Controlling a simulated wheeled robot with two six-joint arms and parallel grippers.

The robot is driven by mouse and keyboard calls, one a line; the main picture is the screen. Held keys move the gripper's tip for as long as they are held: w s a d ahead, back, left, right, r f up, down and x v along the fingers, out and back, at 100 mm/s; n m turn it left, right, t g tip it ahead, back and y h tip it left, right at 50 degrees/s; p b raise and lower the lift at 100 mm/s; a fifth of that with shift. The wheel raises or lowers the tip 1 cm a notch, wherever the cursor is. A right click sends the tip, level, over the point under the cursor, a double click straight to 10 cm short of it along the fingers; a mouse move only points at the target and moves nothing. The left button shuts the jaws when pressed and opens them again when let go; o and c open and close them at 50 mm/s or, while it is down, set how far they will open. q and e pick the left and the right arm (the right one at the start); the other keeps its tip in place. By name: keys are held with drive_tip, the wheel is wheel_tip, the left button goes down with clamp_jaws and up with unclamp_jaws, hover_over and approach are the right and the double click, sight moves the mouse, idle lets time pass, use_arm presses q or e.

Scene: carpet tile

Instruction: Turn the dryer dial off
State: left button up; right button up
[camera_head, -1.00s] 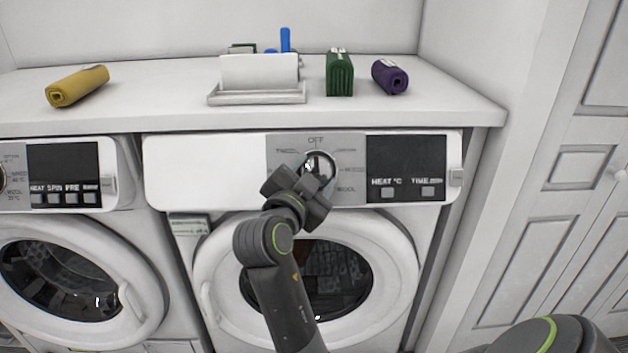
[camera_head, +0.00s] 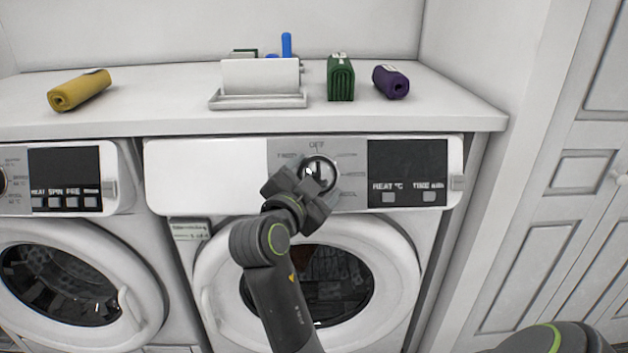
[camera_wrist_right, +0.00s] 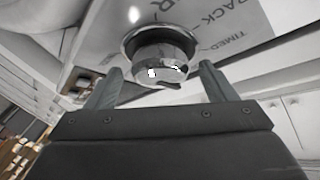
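The dryer (camera_head: 205,180) is the right-hand machine under the counter. Its round dial (camera_head: 322,170) sits on the grey part of the panel, below the word OFF. In the head view my right gripper (camera_head: 303,185) is in front of the dial and covers its lower left; the dial's pointer setting cannot be read. In the right wrist view the silver dial (camera_wrist_right: 160,62) lies between the two spread fingers of my right gripper (camera_wrist_right: 158,85). Visible gaps separate it from both fingers. My left gripper is not in view.
A washer (camera_head: 120,180) stands to the left. The counter (camera_head: 170,85) above holds a rolled yellow towel (camera_head: 79,90), a white tray (camera_head: 258,101), a green folded cloth (camera_head: 341,80) and a rolled purple towel (camera_head: 391,82). White panelled doors (camera_head: 560,200) are at the right.

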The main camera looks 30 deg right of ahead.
drive_tip(key=shift+r, duration=0.35)
use_arm(q)
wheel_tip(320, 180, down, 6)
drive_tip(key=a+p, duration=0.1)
drive_tip(key=p, duration=0.1)
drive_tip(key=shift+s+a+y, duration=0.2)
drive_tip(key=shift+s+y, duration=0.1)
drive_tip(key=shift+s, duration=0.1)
use_arm(e)
wheel_tip(320, 180, up, 9)
drive_tip(key=shift+r, duration=0.15)
